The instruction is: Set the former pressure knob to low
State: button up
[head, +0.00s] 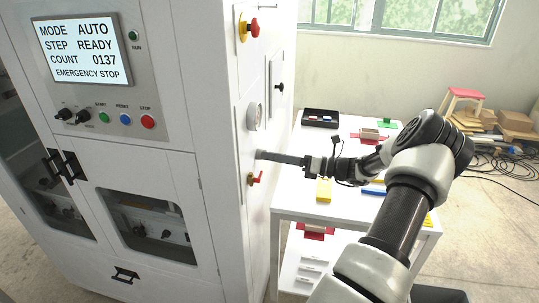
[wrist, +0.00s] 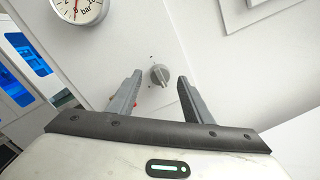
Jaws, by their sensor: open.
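The grey round pressure knob (wrist: 160,72) sits on the white side panel of the machine, with a raised grip bar across its face. Small dark marks lie beside it, too small to read, so I cannot tell its setting. My gripper (wrist: 159,80) is open, with one finger on each side of the knob and a gap to both. In the head view my gripper (head: 262,155) points at the machine's side wall, and its fingers hide the knob. A round pressure gauge marked "bar" (wrist: 77,8) is above left of the knob; it also shows in the head view (head: 254,117).
A red valve handle (head: 255,178) is just below my gripper. A red-and-yellow emergency stop (head: 250,28) is higher on the same wall. The display (head: 82,50) reads AUTO, READY, 0137, EMERGENCY STOP. A white table (head: 300,208) with trays and blocks stands beneath my arm.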

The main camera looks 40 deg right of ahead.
jog(key=shift+x, duration=0.85)
jog(key=c, duration=1.1)
jog(key=shift+o, duration=0.2)
